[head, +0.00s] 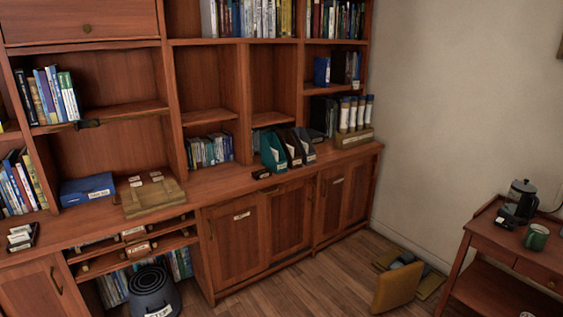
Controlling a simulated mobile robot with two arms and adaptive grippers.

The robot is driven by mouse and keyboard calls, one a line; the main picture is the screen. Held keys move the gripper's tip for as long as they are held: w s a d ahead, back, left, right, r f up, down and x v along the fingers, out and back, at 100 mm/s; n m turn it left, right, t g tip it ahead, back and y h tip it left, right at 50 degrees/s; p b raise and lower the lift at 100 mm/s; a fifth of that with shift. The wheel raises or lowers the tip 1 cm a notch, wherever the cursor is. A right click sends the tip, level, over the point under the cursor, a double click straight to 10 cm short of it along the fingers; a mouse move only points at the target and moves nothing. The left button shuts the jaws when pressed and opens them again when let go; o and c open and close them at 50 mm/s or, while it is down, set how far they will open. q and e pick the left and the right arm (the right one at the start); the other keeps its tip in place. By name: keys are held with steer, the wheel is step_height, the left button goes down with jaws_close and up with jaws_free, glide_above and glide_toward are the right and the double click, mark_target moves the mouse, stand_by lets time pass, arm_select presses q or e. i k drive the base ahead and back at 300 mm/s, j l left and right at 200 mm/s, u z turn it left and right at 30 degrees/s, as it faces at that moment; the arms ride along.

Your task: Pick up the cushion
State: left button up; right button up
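A tan, square, padded-looking piece (396,288) stands tilted on the wood floor at the lower right, between the cabinet and the side table. It may be the cushion, but I cannot tell for certain from this view. Behind it, close to the wall, are flat yellowish pieces and a blue-grey object (406,261), partly hidden by it. Neither of my grippers shows in the head view.
A wooden side table (484,242) with a coffee press (521,198) and a green mug (536,237) stands at the right. A large bookcase (248,184) fills the left and back. A dark bin (153,292) stands at its foot. Open floor (300,290) lies between.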

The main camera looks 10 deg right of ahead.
mark_target(396, 287)
steer(key=i+z, duration=0.1)
steer(key=i, duration=0.75)
steer(key=i+j+z, duration=0.1)
steer(key=i, duration=0.75)
steer(key=j, duration=0.1)
